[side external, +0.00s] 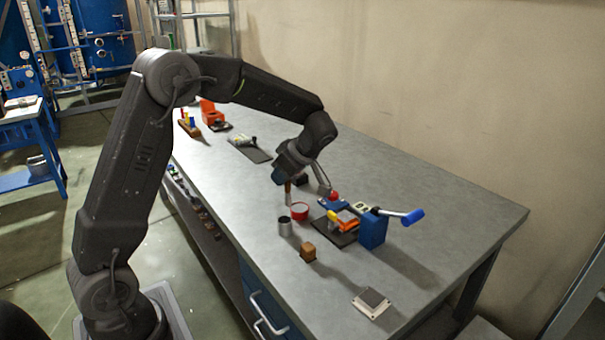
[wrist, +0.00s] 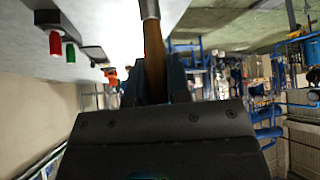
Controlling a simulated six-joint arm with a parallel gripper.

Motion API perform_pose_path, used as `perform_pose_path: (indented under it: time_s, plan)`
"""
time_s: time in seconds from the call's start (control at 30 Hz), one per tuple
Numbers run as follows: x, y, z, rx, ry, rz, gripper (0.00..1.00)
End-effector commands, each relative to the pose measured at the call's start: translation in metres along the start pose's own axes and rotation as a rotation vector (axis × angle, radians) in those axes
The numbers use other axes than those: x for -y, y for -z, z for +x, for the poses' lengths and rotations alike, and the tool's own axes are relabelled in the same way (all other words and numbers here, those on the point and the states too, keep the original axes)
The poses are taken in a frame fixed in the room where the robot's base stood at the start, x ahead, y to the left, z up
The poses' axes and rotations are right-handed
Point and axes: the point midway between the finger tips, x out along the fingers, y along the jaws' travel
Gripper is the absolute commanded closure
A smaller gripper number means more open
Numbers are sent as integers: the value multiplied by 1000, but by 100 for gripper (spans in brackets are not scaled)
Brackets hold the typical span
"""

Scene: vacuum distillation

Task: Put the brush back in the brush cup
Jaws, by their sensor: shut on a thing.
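My gripper (side external: 286,181) is shut on the brush (side external: 288,193) and holds it above the table, bristle end down. In the wrist view the brush's brown wooden handle (wrist: 154,58) lies between the fingers, with its metal ferrule at the top edge of the picture. A grey metal cup (side external: 285,228), which looks like the brush cup, stands upright on the table, nearer the camera than the brush. A red round container (side external: 300,211) stands close beside it, just below and right of the brush. The bristles are hard to make out.
A blue device with a crank (side external: 373,230) and a dark mat with orange and yellow parts (side external: 342,222) stand to the right. A small wooden block (side external: 307,252) and a square plate (side external: 371,302) are nearer the front. The grey table (side external: 440,205) is clear at the right.

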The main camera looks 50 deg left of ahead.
Motion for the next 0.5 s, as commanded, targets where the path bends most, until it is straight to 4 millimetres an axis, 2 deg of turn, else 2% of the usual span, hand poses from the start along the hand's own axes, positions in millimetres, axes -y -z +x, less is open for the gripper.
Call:
perform_pose_path:
  time_s: [0.17,0.5]
  plan:
    - [8,7,4,-17,60,-80,100]
    - [8,-6,20,-16,62,-81,100]
